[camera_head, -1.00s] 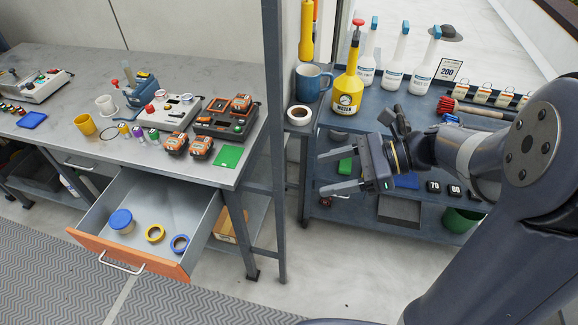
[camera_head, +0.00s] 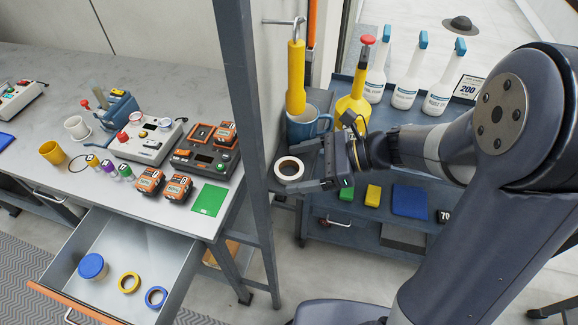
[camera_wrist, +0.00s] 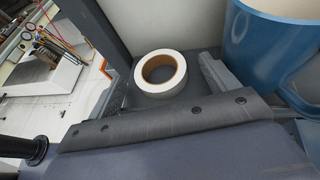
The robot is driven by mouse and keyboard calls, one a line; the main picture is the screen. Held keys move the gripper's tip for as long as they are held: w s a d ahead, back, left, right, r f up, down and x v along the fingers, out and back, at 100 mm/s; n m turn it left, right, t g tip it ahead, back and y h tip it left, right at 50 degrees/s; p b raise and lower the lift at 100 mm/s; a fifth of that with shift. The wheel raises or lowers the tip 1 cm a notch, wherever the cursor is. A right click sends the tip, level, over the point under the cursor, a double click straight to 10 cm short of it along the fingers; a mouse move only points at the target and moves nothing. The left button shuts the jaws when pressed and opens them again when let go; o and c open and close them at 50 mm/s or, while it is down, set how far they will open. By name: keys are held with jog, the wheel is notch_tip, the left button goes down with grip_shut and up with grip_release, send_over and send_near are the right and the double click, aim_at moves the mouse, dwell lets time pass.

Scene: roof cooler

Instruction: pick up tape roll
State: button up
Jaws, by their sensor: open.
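A white tape roll (camera_head: 283,177) with a brown core lies flat on a dark narrow shelf beside the blue mug (camera_head: 303,128). My gripper (camera_head: 291,168) is open and empty. Its fingers point left in the head view, one on either side of the roll as seen there. In the wrist view the white roll (camera_wrist: 160,91) is between the fingers and just ahead of the palm. Contact cannot be told. A yellow tape roll (camera_head: 121,286) and a blue tape roll (camera_head: 149,300) lie in the open drawer (camera_head: 160,262).
The mug stands close to the fingers, with a yellow spray bottle (camera_head: 349,111) behind. A grey post (camera_head: 245,120) rises left of the roll. The workbench (camera_head: 50,110) holds orange battery packs and a green pad (camera_head: 210,201). A lower cart shelf has colored blocks.

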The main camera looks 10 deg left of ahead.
jog(key=shift+a+f, duration=0.15)
jog(key=shift+a, duration=0.1)
jog(key=shift+c, duration=0.3)
jog(key=c, duration=1)
jog(key=shift+d, duration=0.1)
